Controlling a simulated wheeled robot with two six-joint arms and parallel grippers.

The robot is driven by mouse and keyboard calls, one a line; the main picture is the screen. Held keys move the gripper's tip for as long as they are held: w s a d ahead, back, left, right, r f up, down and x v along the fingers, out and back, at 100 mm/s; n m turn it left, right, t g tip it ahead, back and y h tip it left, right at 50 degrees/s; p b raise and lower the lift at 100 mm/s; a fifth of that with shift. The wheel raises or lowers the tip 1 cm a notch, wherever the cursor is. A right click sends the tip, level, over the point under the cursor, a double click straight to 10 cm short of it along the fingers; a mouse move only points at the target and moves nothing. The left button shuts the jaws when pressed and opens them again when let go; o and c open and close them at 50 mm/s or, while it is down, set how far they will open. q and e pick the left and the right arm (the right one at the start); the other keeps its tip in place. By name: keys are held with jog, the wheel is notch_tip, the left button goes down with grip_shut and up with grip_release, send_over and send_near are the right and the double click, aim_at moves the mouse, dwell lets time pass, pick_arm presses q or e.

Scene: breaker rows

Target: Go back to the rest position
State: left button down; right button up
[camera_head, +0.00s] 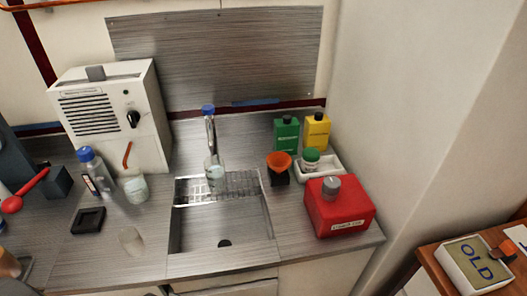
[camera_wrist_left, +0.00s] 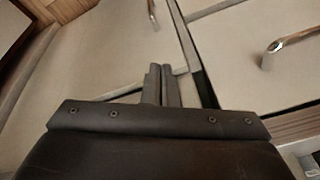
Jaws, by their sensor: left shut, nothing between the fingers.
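My left gripper (camera_wrist_left: 162,85) shows in the left wrist view with its two dark fingers together and nothing between them. It is in front of pale cabinet fronts (camera_wrist_left: 85,85) with a metal handle (camera_wrist_left: 290,40) at the upper right. The fingers seem apart from the panels, but the gap is hard to judge. Neither gripper shows in the head view. My right gripper is in neither view.
The head view shows a counter with a sink (camera_head: 220,230), a white box machine (camera_head: 112,115), a blue-capped bottle (camera_head: 97,177), a red container (camera_head: 338,207), and green (camera_head: 286,135) and yellow (camera_head: 316,132) bottles. A tray marked OLD (camera_head: 452,268) is at the lower right.

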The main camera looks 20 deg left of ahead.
pick_arm(q)
jog(key=s+f+g, duration=0.1)
jog(key=s+f, duration=0.4)
jog(key=f, duration=0.8)
jog(key=s+f, duration=0.4)
jog(key=f, duration=0.9)
jog(key=s+f+g, duration=0.1)
jog(key=s+f, duration=0.4)
jog(key=s, duration=0.3)
jog(key=shift+d+h, duration=0.3)
jog(key=shift+d, duration=0.05)
jog(key=shift+s, duration=0.15)
dwell(0.9)
